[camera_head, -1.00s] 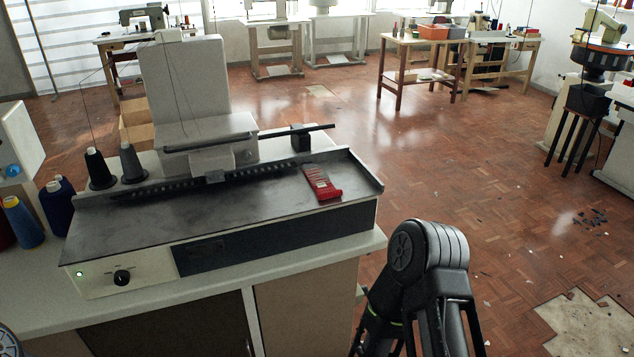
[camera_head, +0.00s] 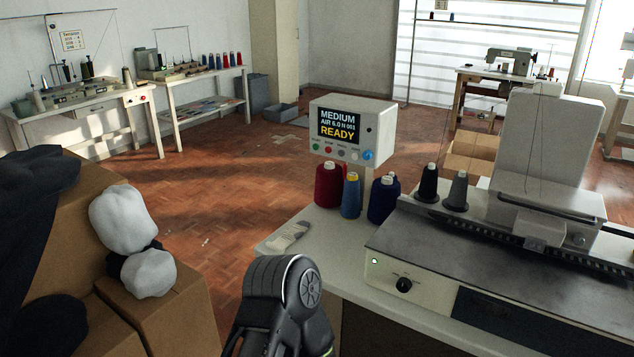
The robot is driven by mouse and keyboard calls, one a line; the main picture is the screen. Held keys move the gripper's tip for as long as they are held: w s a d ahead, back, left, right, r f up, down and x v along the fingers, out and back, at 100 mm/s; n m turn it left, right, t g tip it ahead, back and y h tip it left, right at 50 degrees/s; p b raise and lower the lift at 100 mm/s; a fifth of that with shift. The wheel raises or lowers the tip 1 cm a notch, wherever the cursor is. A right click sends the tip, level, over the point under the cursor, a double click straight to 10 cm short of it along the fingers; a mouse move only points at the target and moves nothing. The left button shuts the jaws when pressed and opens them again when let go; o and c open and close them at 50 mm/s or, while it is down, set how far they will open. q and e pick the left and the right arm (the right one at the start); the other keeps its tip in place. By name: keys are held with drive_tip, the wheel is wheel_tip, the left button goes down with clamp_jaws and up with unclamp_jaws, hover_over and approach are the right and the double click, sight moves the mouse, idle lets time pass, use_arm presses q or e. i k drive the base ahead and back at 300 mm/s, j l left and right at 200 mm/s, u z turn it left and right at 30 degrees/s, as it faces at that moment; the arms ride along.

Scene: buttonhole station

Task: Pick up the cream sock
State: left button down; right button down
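A small, flat cream cloth item (camera_head: 288,236), which looks like the cream sock, lies on the near left end of the pale worktop (camera_head: 325,228). It lies left of the thread cones, and its details are too small to tell. A black arm link of mine rises at the bottom centre, just below this end of the worktop. Neither of my grippers shows in the view.
Red (camera_head: 329,186), blue (camera_head: 351,196) and navy (camera_head: 383,200) thread cones stand by the display box (camera_head: 352,131) reading READY. The grey machine (camera_head: 470,250) fills the right. Cardboard boxes (camera_head: 165,310) with white bundles (camera_head: 124,219) and dark cloth (camera_head: 35,200) stand left.

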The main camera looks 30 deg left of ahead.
sight(295, 232)
drive_tip(key=u, duration=1.3)
drive_tip(key=z, duration=0.6)
drive_tip(key=i+j+z, duration=0.1)
drive_tip(key=j+z, duration=0.3)
drive_tip(key=i+j+z, duration=0.1)
drive_tip(key=j+z, duration=0.85)
drive_tip(key=j, duration=1.3)
drive_tip(key=k, duration=0.05)
